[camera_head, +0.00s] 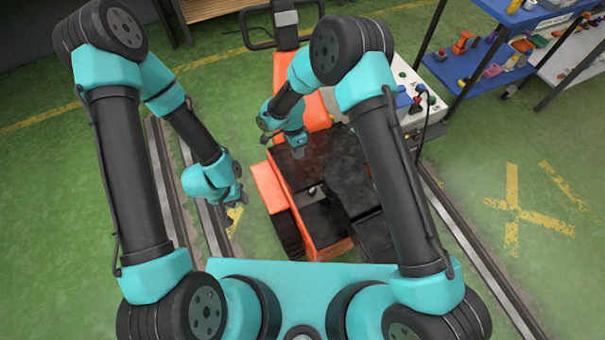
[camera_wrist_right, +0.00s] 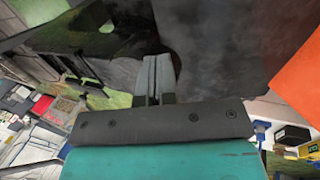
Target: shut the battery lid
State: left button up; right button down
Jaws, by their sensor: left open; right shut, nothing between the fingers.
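An orange vehicle (camera_head: 268,186) with black parts stands in the middle of the head view. A dark flat panel (camera_head: 320,152), which looks like the battery lid, lies across its middle. I cannot tell its exact angle. Nearer to me is a dark recess (camera_head: 320,220) with a small light fitting. My right gripper (camera_head: 299,152) is shut and empty at the panel's left part; contact is unclear. In the right wrist view its closed fingers (camera_wrist_right: 156,78) point at a dark smooth surface (camera_wrist_right: 215,35). My left gripper (camera_head: 236,212) is open and empty, left of the vehicle.
Rails (camera_head: 163,180) run along both sides of the vehicle. A white unit (camera_head: 408,100) stands behind it at right. A blue shelf (camera_head: 480,70) with several tools is at the back right. Green floor (camera_head: 500,170) is free at right. My right arm hides part of the vehicle.

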aim_at(304, 185)
jog(key=x, duration=1.4)
jog(key=shift+f, duration=0.1)
